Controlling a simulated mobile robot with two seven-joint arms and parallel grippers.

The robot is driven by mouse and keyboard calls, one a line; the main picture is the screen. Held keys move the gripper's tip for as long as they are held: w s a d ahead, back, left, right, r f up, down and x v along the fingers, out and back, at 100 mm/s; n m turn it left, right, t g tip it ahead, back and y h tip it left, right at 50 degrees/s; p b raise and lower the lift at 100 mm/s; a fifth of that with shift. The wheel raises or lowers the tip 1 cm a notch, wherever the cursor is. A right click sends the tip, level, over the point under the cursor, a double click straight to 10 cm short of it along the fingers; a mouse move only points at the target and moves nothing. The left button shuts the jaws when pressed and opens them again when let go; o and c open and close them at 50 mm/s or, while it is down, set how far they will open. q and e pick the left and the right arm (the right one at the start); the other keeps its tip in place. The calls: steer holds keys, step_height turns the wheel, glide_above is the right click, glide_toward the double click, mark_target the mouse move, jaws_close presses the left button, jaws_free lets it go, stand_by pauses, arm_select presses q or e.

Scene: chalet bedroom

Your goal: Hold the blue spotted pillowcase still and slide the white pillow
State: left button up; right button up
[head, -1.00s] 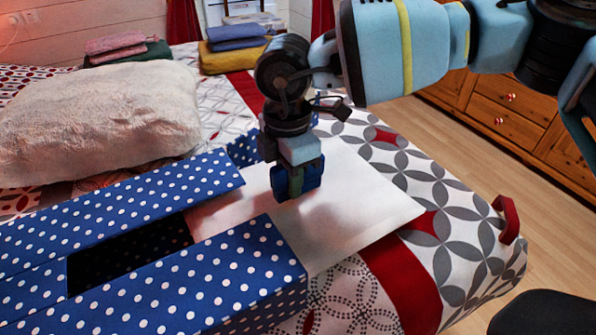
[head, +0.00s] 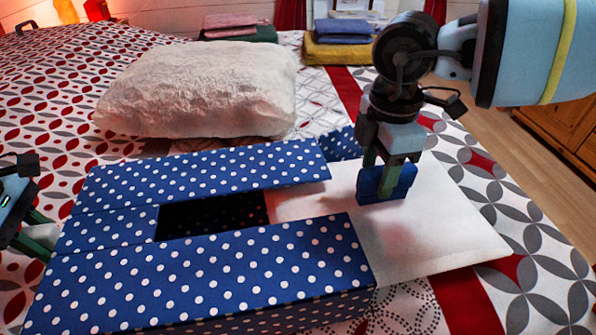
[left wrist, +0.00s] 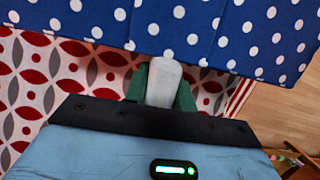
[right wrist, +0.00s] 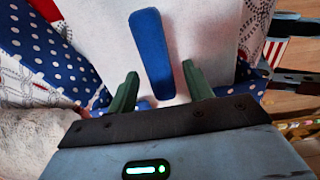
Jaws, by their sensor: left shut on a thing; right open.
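The blue spotted pillowcase (head: 200,265) lies flat on the bed, with a dark opening along its middle. The flat white pillow (head: 450,225) lies partly inside its right end and sticks out to the right. A blue handle (right wrist: 152,50) stands on the pillow. My right gripper (head: 385,172) is over the pillow at this handle; in the right wrist view its fingers (right wrist: 160,88) are apart, with the handle between or just beyond them. My left gripper (head: 42,238) is at the pillowcase's left end, shut on a pale tab (left wrist: 164,75) at the pillowcase's edge.
A fluffy cream pillow (head: 205,90) lies behind the pillowcase. Folded blue and yellow cloths (head: 345,52) and pink and green ones (head: 236,28) lie at the back. A wooden dresser (head: 565,105) stands beyond the bed at right. The patterned bed has free room at right.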

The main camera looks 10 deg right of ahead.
step_height(320, 180, up, 9)
steer(key=shift+f, duration=0.15)
steer(key=c, duration=0.9)
steer(key=shift+d, duration=0.2)
jaws_close()
steer(key=s+d+r+n+t+h, duration=0.1)
steer(key=d+r, duration=0.2)
steer(key=d, duration=0.6)
steer(key=d+r+n, duration=0.1)
steer(key=d+r, duration=0.3)
steer(key=d, duration=0.5)
steer(key=s+d+r+n+t+h, duration=0.1)
steer(key=d+r+n, duration=0.15)
steer(key=d, duration=0.75)
steer(key=s+d+f+n+y, duration=0.1)
steer(key=s+d+f+n, duration=0.1)
steer(key=s+d, duration=0.5)
steer(key=s+d+f+n+y, duration=0.1)
steer(key=s+d+f+n, duration=0.15)
steer(key=d, duration=0.75)
step_height(320, 180, down, 13)
steer(key=w+a+n+y, duration=0.1)
steer(key=n+y, duration=0.2)
steer(key=n, duration=0.9)
steer(key=w+a+f+n+g, duration=0.1)
steer(key=w+a+n+g, duration=0.1)
steer(key=w+a+n, duration=0.9)
steer(key=a+n, duration=0.3)
steer(key=n, duration=0.1)
steer(key=shift+w, duration=0.3)
